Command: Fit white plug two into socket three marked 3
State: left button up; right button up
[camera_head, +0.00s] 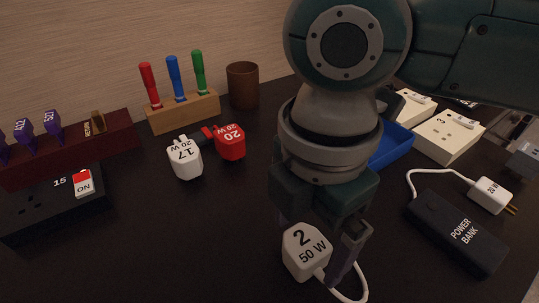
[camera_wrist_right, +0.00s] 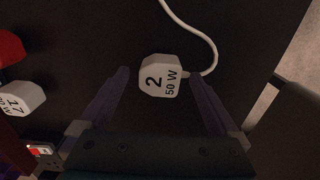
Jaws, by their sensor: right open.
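White plug two (camera_head: 306,251), marked "2" and "50 W", lies on the dark table with its white cable running off. My right gripper (camera_head: 318,236) points down over it, open. In the right wrist view the plug (camera_wrist_right: 160,76) sits between the tips of the open fingers (camera_wrist_right: 158,73), with a gap on each side. Its prongs are not visible. Socket three, a white box marked "3" (camera_head: 448,136), stands at the back right, beyond the blue tray. My left gripper is not in view.
A black power bank (camera_head: 457,232) and a white 20 W plug (camera_head: 491,195) lie at the right. A blue tray (camera_head: 391,147) is partly behind my arm. White plug 17 (camera_head: 185,158) and a red plug (camera_head: 230,141) lie left of it. A black switched socket block (camera_head: 40,208) stands at the left.

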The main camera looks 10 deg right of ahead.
jog(key=shift+f, duration=0.9)
jog(key=shift+c, duration=0.4)
jog(key=shift+r, duration=0.1)
jog(key=c, duration=1.4)
